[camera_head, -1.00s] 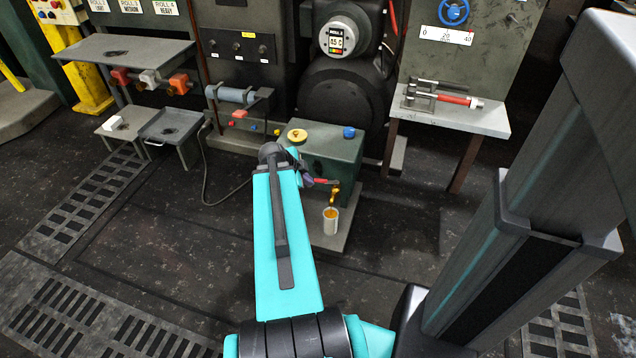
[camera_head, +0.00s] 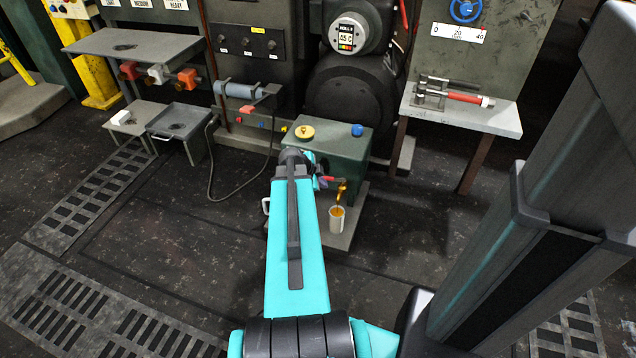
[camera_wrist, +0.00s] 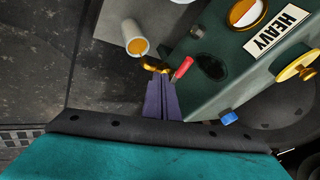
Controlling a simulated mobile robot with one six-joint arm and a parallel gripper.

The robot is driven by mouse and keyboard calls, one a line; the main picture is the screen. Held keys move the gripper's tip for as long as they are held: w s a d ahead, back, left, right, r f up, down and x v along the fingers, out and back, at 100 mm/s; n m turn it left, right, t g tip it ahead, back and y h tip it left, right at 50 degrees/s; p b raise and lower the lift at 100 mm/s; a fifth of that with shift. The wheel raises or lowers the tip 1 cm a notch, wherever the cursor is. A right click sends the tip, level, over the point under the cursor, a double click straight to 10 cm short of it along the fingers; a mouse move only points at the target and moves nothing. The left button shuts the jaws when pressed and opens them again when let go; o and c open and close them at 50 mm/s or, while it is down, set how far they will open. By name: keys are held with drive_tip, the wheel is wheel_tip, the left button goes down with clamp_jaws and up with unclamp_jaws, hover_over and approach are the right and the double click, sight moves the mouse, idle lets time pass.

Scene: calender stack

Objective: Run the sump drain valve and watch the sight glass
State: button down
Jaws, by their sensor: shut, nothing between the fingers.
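The green sump box (camera_head: 345,150) stands on the floor at centre. Its drain valve has a red handle (camera_head: 328,179) and a brass spout (camera_head: 342,190). Amber liquid shows between the spout and a white cup (camera_head: 337,222), which holds amber liquid. In the wrist view the cup (camera_wrist: 128,38) is at upper left, next to the brass spout (camera_wrist: 153,66).
The box carries a HEAVY label (camera_wrist: 276,33), a yellow cap (camera_head: 304,132) and a blue cap (camera_head: 357,130). A side table (camera_head: 465,115) with a red-handled tool stands right. Low trays (camera_head: 180,122) stand left. A pale handle (camera_head: 266,206) shows beside my arm. The front floor is clear.

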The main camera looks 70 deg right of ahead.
sight(332, 178)
drive_tip(key=shift+w+d+f+b, duration=0.2)
drive_tip(key=shift+d+f, duration=0.3)
drive_tip(key=shift+d, duration=0.35)
drive_tip(key=shift+w+d+f+b, duration=0.1)
drive_tip(key=shift+d+f+b, duration=0.3)
drive_tip(key=shift+d, duration=0.4)
drive_tip(key=shift+w+d+f+b, duration=0.15)
drive_tip(key=shift+d+f, duration=0.4)
drive_tip(key=shift+d, duration=0.3)
